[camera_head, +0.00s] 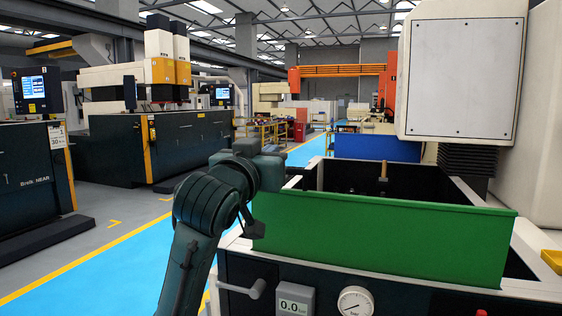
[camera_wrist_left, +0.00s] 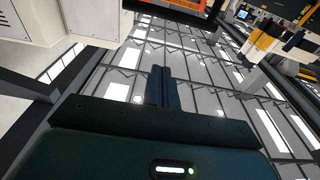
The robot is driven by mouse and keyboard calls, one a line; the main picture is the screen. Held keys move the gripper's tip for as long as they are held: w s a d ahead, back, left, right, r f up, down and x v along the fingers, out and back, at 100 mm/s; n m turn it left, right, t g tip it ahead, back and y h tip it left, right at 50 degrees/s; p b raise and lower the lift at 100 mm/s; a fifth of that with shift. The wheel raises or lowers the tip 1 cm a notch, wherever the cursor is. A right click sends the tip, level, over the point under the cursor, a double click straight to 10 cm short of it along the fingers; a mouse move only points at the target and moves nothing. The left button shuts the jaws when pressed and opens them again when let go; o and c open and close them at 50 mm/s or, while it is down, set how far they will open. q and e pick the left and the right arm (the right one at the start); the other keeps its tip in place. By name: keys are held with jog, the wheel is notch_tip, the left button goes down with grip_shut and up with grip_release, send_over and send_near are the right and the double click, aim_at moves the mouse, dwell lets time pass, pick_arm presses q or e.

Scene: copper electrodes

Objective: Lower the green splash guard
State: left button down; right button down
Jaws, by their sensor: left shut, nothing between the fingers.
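The green splash guard (camera_head: 385,240) is a long flat panel standing up along the front of the machine's dark tank (camera_head: 340,178), above the front face. My left arm comes in from below, left of the guard. My left gripper (camera_head: 268,172) is close to the guard's upper left corner in the head view; whether it touches cannot be told. In the wrist view the left gripper (camera_wrist_left: 161,80) has its fingers together with nothing between them, against the ceiling. The guard cannot be made out in the wrist view. My right gripper is not in view.
A white machine head (camera_head: 462,70) hangs over the tank's right side. A pale lever (camera_head: 243,289), a small display (camera_head: 294,302) and a round gauge (camera_head: 355,302) are on the front face. Dark machines (camera_head: 150,145) stand at left. The blue walkway (camera_head: 110,265) is clear.

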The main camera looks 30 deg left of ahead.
pick_arm(q)
jog(key=w+a+f+p, duration=0.1)
jog(key=w+f, duration=0.2)
jog(key=w, duration=0.2)
jog(key=shift+w+a+p, duration=0.2)
jog(key=shift+w+p, duration=0.05)
jog(key=shift+p, duration=0.15)
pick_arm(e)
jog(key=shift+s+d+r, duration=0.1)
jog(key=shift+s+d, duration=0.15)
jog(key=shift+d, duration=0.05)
